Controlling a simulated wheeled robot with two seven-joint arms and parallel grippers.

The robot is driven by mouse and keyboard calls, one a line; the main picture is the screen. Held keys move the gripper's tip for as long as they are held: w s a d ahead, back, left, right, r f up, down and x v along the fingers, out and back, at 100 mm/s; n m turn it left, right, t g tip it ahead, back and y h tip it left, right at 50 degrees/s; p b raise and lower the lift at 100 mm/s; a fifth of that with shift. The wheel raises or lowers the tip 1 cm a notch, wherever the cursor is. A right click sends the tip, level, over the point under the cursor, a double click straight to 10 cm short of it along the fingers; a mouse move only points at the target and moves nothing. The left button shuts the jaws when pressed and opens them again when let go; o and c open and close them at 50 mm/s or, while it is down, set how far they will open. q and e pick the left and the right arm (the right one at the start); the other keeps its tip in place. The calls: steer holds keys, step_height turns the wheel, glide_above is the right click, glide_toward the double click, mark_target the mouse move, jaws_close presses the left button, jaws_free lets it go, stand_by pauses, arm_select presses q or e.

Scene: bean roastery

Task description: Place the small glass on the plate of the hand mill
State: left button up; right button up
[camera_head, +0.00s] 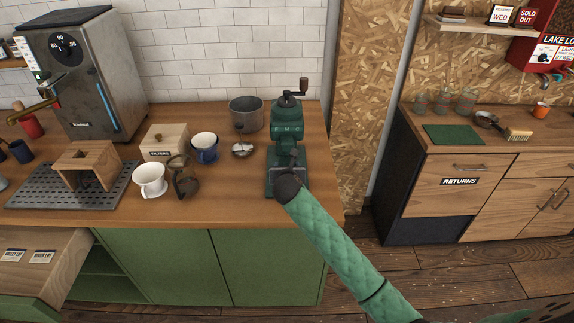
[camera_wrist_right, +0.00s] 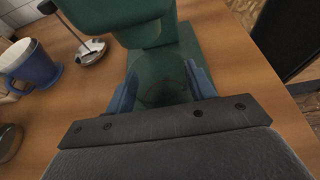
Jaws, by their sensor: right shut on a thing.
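The green hand mill (camera_head: 288,130) stands upright near the counter's right end, its crank on top. In the right wrist view its green body and base (camera_wrist_right: 150,35) fill the upper middle. My right gripper (camera_head: 291,165) reaches in low at the mill's front. In the wrist view its two blue fingers sit on either side of the small glass (camera_wrist_right: 165,93), which is clear and shows only as a faint rim against the green. The glass is at the mill's plate; I cannot tell whether it touches it. My left gripper is not in view.
Left of the mill are a small metal dish (camera_head: 242,149), a grey pot (camera_head: 246,113), a blue mug (camera_head: 204,147), a glass carafe (camera_head: 184,180) and a white cup (camera_head: 150,180). Bare counter lies in front of them. A drawer (camera_head: 62,275) stands open at lower left.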

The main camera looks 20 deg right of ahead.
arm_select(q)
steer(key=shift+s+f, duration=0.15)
arm_select(e)
steer(key=shift+f, duration=0.2)
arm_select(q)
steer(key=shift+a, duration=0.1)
arm_select(e)
steer(key=o, duration=1)
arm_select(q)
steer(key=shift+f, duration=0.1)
arm_select(e)
steer(key=shift+o, duration=0.2)
steer(key=shift+r, duration=0.1)
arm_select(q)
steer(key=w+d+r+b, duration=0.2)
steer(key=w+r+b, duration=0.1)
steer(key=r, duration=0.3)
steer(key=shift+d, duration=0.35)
arm_select(e)
steer(key=v, duration=1.2)
